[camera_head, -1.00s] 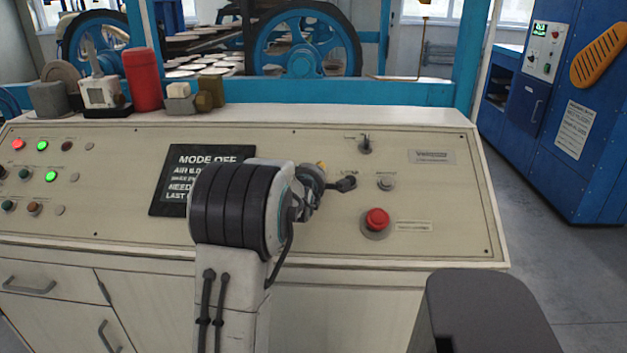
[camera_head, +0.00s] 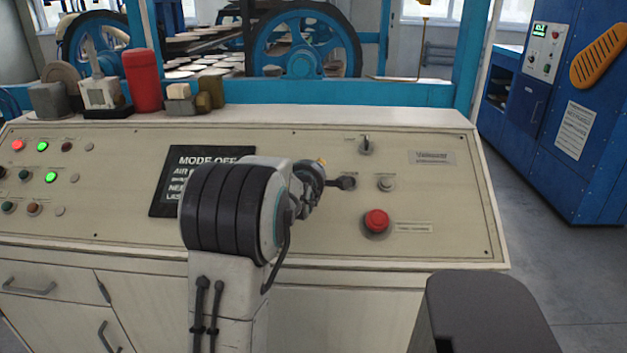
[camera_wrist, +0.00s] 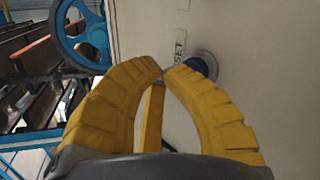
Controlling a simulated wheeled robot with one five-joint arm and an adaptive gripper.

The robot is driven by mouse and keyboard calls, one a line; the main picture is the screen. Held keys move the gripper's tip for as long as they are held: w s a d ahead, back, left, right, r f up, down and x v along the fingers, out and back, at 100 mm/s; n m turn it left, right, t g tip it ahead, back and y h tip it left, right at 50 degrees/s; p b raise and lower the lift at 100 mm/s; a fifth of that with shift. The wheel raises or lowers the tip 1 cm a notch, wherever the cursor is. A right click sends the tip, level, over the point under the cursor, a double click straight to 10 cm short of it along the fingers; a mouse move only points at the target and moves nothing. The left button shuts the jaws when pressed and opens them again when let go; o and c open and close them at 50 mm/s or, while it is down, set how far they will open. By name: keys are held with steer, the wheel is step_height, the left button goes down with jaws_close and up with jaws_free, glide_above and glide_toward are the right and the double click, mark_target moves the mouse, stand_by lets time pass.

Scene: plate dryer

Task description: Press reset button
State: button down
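In the wrist view, a round dark blue button (camera_wrist: 206,63) in a grey ring sits on the cream panel. A partly covered label (camera_wrist: 180,42) ending in "SET" is beside it. My gripper (camera_wrist: 162,70) has its yellow fingertips together with nothing between them. The tips appear just left of the button in that view, and one finger overlaps its edge; contact cannot be told. In the head view my arm hides most of the gripper; a bit of yellow (camera_head: 321,162) shows near a dark knob (camera_head: 346,183) on the panel, which I cannot surely match to the button.
A red button (camera_head: 376,220), a grey button (camera_head: 386,184) and a small switch (camera_head: 366,146) are on the panel's right side. A dark screen (camera_head: 170,180) is behind my arm. A red canister (camera_head: 142,80) and other items stand on the ledge. A blue cabinet (camera_head: 590,185) stands right.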

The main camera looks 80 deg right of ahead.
steer(key=shift+a+r+p, duration=0.15)
steer(key=shift+a+r, duration=0.2)
steer(key=shift+r, duration=0.3)
steer(key=shift+a+r+p, duration=0.15)
steer(key=shift+a+r, duration=0.2)
steer(key=shift+r, duration=0.25)
steer(key=shift+a+r+b, duration=0.55)
steer(key=shift+r+b, duration=0.2)
steer(key=shift+r, duration=0.15)
